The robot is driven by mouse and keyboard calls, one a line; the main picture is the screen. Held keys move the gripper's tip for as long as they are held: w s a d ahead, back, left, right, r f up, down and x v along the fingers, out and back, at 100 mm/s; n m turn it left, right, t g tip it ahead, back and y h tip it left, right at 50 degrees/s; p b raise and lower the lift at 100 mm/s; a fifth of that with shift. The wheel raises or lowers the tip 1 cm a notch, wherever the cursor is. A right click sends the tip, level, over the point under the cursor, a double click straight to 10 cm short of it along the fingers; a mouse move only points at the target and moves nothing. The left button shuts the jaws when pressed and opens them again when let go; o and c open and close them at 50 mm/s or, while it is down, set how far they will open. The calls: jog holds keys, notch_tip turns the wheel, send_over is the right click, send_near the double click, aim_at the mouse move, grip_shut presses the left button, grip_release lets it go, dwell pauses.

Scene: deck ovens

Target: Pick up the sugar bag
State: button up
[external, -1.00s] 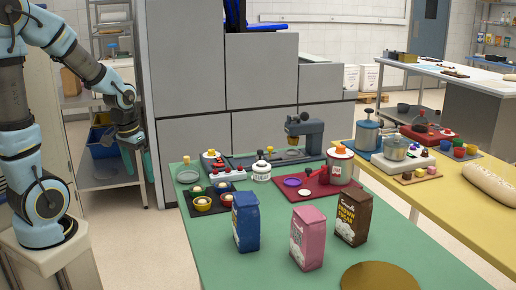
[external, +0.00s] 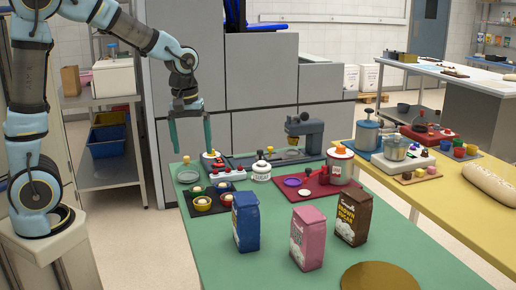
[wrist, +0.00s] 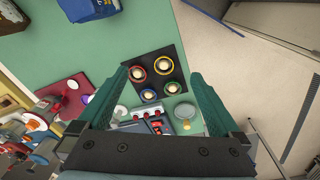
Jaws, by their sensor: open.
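Three bags stand upright on the green table (external: 215,268): a blue bag (external: 246,221) at the left, a pink bag (external: 308,238) in the middle and a brown bag (external: 353,219) at the right. The brown bag's label reads "brown sugar"; the other labels are too small to read. My gripper (external: 191,151) is open and empty, pointing down above the table's far left corner, well away from the bags. In the wrist view my gripper (wrist: 158,85) has its fingers wide apart, and part of the blue bag (wrist: 88,8) shows at the top.
A dark tray with several small bowls (external: 202,200) lies below my gripper. A red tray (external: 318,192), a white canister (external: 340,165) and a grey machine (external: 304,135) stand farther back. A round golden board (external: 380,277) lies at the front.

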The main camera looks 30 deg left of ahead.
aim_at(245, 197)
jog(key=s+d+n, duration=0.1)
jog(key=d, duration=0.4)
jog(key=d+f+n+p, duration=0.1)
jog(key=d+n, duration=0.1)
jog(key=d, duration=0.4)
jog(key=s+d+n+p, duration=0.1)
jog(key=d, duration=0.5)
jog(key=shift+s+d+f+n+g, duration=0.25)
jog(key=shift+s+f+n+g, duration=0.05)
jog(key=shift+s+g, duration=0.1)
jog(key=f, duration=0.6)
jog(key=f+p, duration=0.1)
jog(key=f, duration=0.3)
jog(key=shift+w+a, duration=0.15)
jog(key=shift+a, duration=0.1)
jog(key=shift+d+f+p, duration=0.1)
jog(key=shift+f+p, duration=1.2)
jog(key=shift+f, duration=1.65)
jog(key=shift+r, duration=0.1)
grip_shut()
